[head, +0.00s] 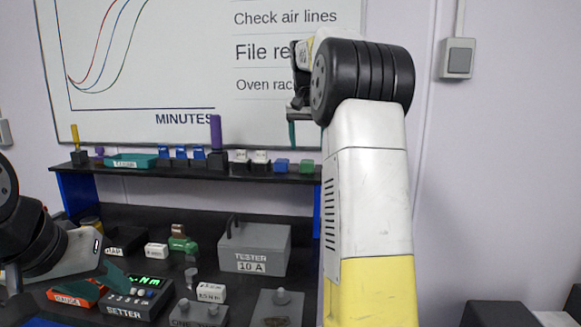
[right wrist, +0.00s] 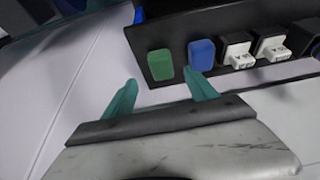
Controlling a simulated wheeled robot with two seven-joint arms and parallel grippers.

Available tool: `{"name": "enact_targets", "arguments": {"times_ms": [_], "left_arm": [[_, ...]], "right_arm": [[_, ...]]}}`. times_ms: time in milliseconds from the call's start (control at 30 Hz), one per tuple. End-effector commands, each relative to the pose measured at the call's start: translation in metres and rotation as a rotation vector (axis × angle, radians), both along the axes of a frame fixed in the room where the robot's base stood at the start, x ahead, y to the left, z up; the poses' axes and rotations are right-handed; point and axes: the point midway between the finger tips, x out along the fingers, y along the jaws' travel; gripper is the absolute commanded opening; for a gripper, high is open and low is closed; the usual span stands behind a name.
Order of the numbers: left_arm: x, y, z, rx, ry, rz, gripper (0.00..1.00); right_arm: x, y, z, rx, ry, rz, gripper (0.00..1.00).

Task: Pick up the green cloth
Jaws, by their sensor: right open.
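The green cloth (head: 307,166) is a small folded block at the right end of the black shelf. In the right wrist view the green cloth (right wrist: 160,65) lies just beyond the fingertips, roughly between their lines. My right gripper (right wrist: 160,81) is open and empty, its teal fingers apart and not around the cloth. In the head view my right gripper (head: 291,136) points down above the shelf's right part, with one finger plainly seen. My left gripper (head: 112,277) is low at the left over the bench; its finger gap is unclear.
A blue cloth (head: 281,165) lies close left of the green one. White-labelled pieces (right wrist: 237,50) stand farther along the shelf (head: 222,176). A grey tester box (head: 254,248) and a torque meter (head: 140,297) stand on the bench below. The wall is behind.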

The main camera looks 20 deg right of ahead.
Motion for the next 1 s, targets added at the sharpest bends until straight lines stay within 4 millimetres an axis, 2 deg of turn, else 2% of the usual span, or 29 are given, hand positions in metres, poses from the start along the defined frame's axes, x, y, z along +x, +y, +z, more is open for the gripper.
{"name": "enact_targets", "arguments": {"times_ms": [500, 633, 833, 867, 1000], "left_arm": [[0.0, 0.0, 0.0, 0.0, 0.0, 0.0, 0.36], [0.0, 0.0, 0.0, 0.0, 0.0, 0.0, 0.36], [0.0, 0.0, 0.0, 0.0, 0.0, 0.0, 0.36], [0.0, 0.0, 0.0, 0.0, 0.0, 0.0, 0.36], [0.0, 0.0, 0.0, 0.0, 0.0, 0.0, 0.36]], "right_arm": [[0.025, -0.01, -0.06, 0.0, 0.002, -0.001, 0.66], [0.029, -0.011, -0.069, 0.001, 0.001, -0.001, 0.66], [0.029, -0.012, -0.069, 0.0, 0.0, 0.0, 0.66], [0.029, -0.012, -0.069, 0.0, 0.0, 0.0, 0.64], [0.029, -0.012, -0.069, 0.0, 0.0, 0.0, 0.37]]}}
